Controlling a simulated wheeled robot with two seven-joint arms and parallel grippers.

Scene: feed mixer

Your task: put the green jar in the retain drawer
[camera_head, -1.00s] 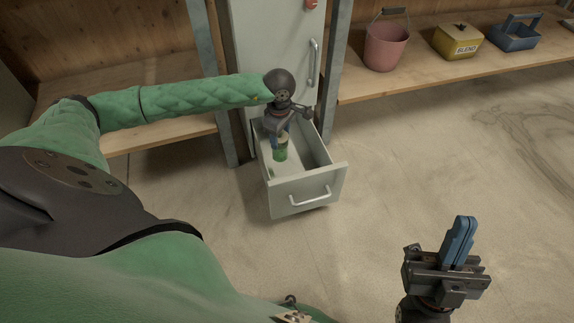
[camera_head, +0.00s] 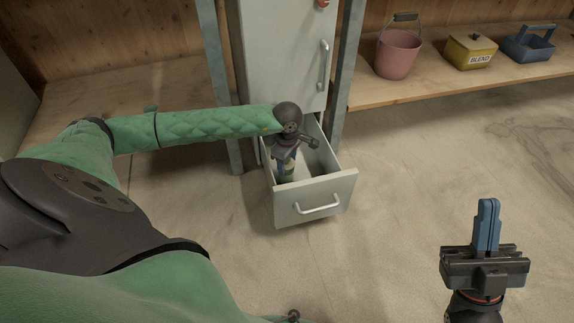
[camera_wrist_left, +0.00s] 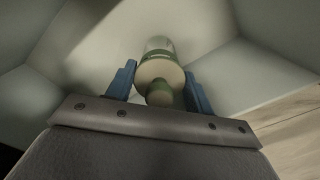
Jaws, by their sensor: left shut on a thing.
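The green jar (camera_wrist_left: 159,72) is between the blue fingers of my left gripper in the left wrist view, its pale lid and green knob facing the camera. My left gripper (camera_head: 284,171) is shut on it and reaches down inside the open retain drawer (camera_head: 314,201). In the head view the jar (camera_head: 288,176) is mostly hidden by the gripper and the drawer front. I cannot tell whether its base touches the drawer floor. My right gripper (camera_head: 487,226) is shut and empty, at the lower right over the floor.
The drawer slides out of a pale cabinet (camera_head: 284,60) between metal posts. A shelf at the right holds a pink bucket (camera_head: 397,55), a yellow box (camera_head: 470,52) marked BLEND and a blue basket (camera_head: 528,45). The floor in front is clear.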

